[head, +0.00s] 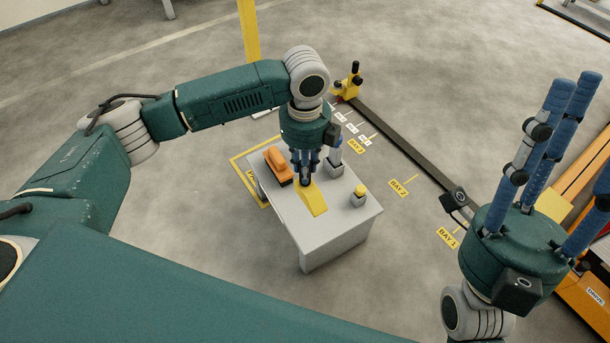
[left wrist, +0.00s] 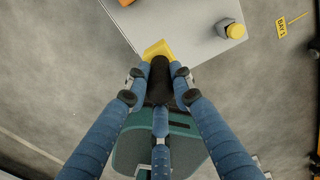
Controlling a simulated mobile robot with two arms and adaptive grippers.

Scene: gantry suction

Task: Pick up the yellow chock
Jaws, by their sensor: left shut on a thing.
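The yellow chock (head: 316,202) is at the middle of a small grey table (head: 330,240), its sloped end toward the table's front edge. My left gripper (head: 305,180) reaches down from above and is shut on the chock at its far end. In the left wrist view the blue fingers of the left gripper (left wrist: 160,70) close together at the yellow chock (left wrist: 158,49), with a dark part between them. The fingers hide part of the chock. I cannot tell whether it is clear of the tabletop. My right gripper (head: 582,115) is open and empty, fingers pointing up, away from the table.
An orange block-like object (head: 278,162) sits left of the chock. A dark rail (head: 410,160) and yellow bay labels (head: 400,187) lie on the floor beyond.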

